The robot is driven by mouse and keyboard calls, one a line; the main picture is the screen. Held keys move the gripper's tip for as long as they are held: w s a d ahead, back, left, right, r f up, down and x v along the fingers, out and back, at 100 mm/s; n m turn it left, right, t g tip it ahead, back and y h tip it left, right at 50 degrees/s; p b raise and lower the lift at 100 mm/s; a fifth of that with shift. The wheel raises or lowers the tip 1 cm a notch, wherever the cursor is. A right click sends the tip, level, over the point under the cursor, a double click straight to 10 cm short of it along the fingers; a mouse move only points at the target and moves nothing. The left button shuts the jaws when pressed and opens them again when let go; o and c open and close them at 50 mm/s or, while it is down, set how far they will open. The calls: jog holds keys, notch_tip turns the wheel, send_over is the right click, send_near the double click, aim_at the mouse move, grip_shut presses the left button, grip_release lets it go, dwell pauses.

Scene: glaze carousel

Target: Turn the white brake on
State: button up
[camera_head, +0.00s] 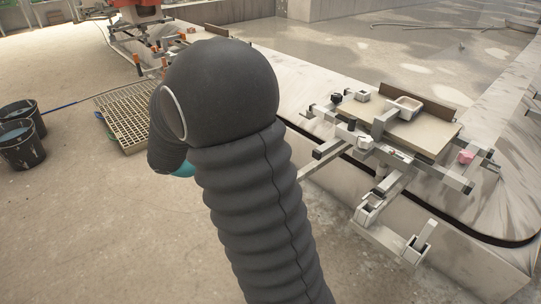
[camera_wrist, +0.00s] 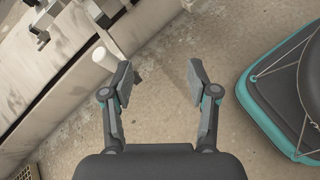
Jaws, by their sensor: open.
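A white lever-like piece (camera_head: 424,234) stands in a bracket at the near end of the pale frame in the head view; I take it for the white brake, but cannot be sure. In the wrist view a white round-ended rod (camera_wrist: 104,57) lies just beside my left finger, partly behind it, outside the jaws. I cannot tell whether it touches the finger or is the same piece. My gripper (camera_wrist: 158,80) is open and empty, with bare floor between its fingers. In the head view my arm hides the gripper.
A grating (camera_head: 128,115) and black buckets (camera_head: 22,150) are at left. Open floor (camera_head: 110,230) is at lower left.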

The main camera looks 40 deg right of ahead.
jog(key=w+d+f+n+h, duration=0.2)
jog(key=w+f+n+h, duration=0.45)
jog(key=w, duration=0.35)
jog(key=shift+m+t, duration=0.25)
jog(key=shift+t, duration=0.15)
jog(key=s+d, duration=0.1)
jog(key=d, duration=0.8)
jog(key=s+d+f, duration=0.1)
jog(key=d, duration=0.3)
jog(key=shift+s+d, duration=0.35)
grip_shut()
